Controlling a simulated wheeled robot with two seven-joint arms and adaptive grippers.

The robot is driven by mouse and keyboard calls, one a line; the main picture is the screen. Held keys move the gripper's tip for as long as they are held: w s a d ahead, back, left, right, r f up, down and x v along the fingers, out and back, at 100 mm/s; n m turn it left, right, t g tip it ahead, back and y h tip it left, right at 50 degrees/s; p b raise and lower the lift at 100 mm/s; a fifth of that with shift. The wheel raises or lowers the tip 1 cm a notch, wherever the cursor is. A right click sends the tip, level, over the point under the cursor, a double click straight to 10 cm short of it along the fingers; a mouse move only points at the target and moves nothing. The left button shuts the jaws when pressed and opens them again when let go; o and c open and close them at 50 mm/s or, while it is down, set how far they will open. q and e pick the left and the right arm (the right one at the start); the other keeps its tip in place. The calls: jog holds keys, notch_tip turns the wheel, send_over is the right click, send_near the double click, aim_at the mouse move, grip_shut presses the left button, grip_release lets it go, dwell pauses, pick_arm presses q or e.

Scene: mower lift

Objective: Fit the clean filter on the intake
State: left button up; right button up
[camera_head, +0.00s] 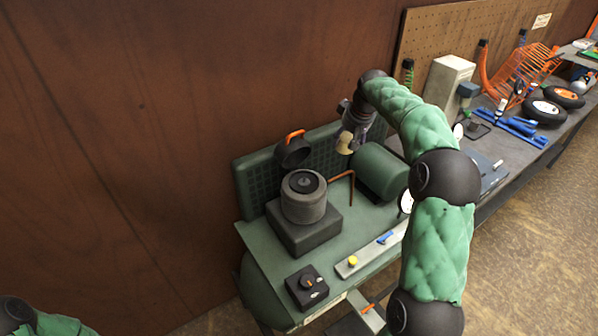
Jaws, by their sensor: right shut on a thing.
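My right gripper (348,132) is raised at the back of the green machine (262,232), near the wall. It is shut on a small cream-coloured piece that looks like the clean filter (345,143), partly hidden by the fingers. The held piece is above and to the right of a ribbed grey cylinder (303,203) with a dark top, which stands on a dark block (303,235). I cannot tell for certain which part is the intake. A black cup with an orange handle (293,151) is at the back panel behind the cylinder. My left gripper is out of view.
A green drum (380,172) and a bent copper-coloured pipe (342,176) are below the right gripper. A dark box with a knob (307,287) and a pale strip (372,255) lie at the front. A cluttered workbench (510,165) stands to the right.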

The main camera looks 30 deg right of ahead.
jog(key=shift+w+d+r, duration=0.2)
jog(key=shift+d+r, duration=0.2)
jog(key=shift+w+a+f, duration=0.1)
jog(key=shift+a, duration=0.15)
jog(key=w+a+f, duration=0.1)
jog(key=a+f, duration=0.1)
jog(key=a, duration=0.1)
jog(key=w+a+f+b, duration=0.1)
jog(key=a+f, duration=0.2)
jog(key=a, duration=0.1)
jog(key=w+a+f, duration=0.1)
jog(key=a+f, duration=0.1)
jog(key=a, duration=0.2)
jog(key=shift+a+f+b, duration=0.25)
jog(key=shift+f+b, duration=0.15)
jog(key=f, duration=0.2)
jog(key=a+f, duration=0.1)
jog(key=f, duration=0.1)
jog(key=shift+w+a+f+b, duration=0.1)
jog(key=shift+a+b, duration=0.1)
jog(key=shift+b, duration=0.1)
jog(key=shift+f, duration=0.3)
